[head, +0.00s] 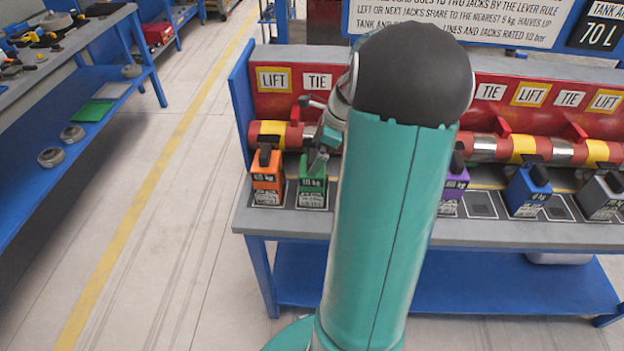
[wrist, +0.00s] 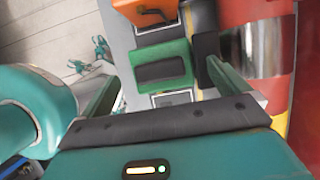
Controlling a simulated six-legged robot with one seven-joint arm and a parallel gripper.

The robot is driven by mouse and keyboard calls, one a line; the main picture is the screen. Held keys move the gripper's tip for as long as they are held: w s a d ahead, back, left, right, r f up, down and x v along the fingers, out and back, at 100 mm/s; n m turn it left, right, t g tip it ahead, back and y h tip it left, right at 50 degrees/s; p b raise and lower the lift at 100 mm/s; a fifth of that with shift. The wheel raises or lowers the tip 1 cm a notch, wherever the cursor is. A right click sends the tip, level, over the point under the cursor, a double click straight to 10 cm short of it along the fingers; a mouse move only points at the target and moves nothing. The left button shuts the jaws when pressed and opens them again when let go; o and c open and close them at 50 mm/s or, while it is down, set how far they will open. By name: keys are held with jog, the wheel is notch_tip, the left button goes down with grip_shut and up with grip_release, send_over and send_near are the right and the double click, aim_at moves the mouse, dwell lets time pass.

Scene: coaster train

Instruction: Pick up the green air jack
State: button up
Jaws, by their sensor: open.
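The green air jack (head: 312,192) stands upright on the grey bench, right of the orange jack; its label is too small to read surely. In the wrist view its green body with a dark top pad (wrist: 160,70) lies ahead of my gripper. My gripper (head: 320,158) is just above and behind the jack in the head view. In the wrist view its two fingers are spread, one toward each side of the jack (wrist: 162,76). Nothing is held. I cannot tell whether a finger touches the jack. My arm hides the bench's middle in the head view.
The orange jack (head: 267,182) stands close at the left. Purple (head: 454,187), blue (head: 528,190) and grey (head: 601,195) jacks stand to the right. A red-and-yellow pipe (head: 480,149) runs behind the jacks, under the red LIFT and TIE panel (head: 290,98).

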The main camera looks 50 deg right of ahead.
aim_at(313, 192)
jog(key=x, duration=0.5)
jog(key=shift+f, duration=0.2)
jog(key=shift+d+r, duration=0.1)
jog(key=c, duration=2)
jog(key=shift+o, duration=0.2)
jog(key=shift+r, duration=0.1)
